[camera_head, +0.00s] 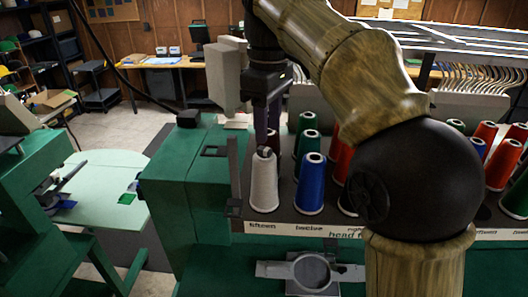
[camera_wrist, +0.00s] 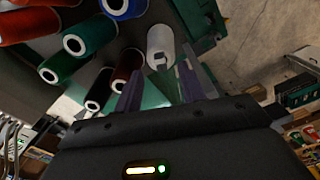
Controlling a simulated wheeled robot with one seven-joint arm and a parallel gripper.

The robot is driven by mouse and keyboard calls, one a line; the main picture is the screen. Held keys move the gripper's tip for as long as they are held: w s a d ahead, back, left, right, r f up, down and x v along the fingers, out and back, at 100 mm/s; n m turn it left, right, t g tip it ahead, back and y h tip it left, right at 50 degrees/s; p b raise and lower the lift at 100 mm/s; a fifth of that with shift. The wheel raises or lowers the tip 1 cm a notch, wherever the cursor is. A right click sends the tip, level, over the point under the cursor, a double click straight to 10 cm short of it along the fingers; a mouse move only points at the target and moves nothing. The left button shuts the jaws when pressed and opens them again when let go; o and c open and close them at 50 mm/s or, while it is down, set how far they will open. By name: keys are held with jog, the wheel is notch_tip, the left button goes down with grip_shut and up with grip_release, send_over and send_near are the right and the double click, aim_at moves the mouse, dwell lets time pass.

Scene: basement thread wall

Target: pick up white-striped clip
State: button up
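A small grey-and-dark piece (camera_head: 265,152) sits on the tip of the white thread cone (camera_head: 264,185); it may be the white-striped clip, but it is too small to make out stripes. In the wrist view it shows at the near end (camera_wrist: 157,60) of the white cone (camera_wrist: 160,40). My gripper (camera_head: 268,128) points down just above the cone's tip. In the wrist view its two fingers (camera_wrist: 158,82) stand apart with nothing held between them. The piece lies just beyond the fingertips, and I cannot tell whether they touch it.
A blue cone (camera_head: 311,188) stands right beside the white one, with green cones (camera_head: 306,148) and red cones behind. A thin dark post (camera_head: 234,172) rises left of the white cone. The green machine housing (camera_head: 190,170) is farther left. My arm hides part of the rack.

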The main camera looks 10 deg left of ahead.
aim_at(270, 149)
jog(key=shift+d+f, duration=0.15)
jog(key=shift+f, duration=2.2)
jog(key=shift+w, duration=0.15)
grip_shut()
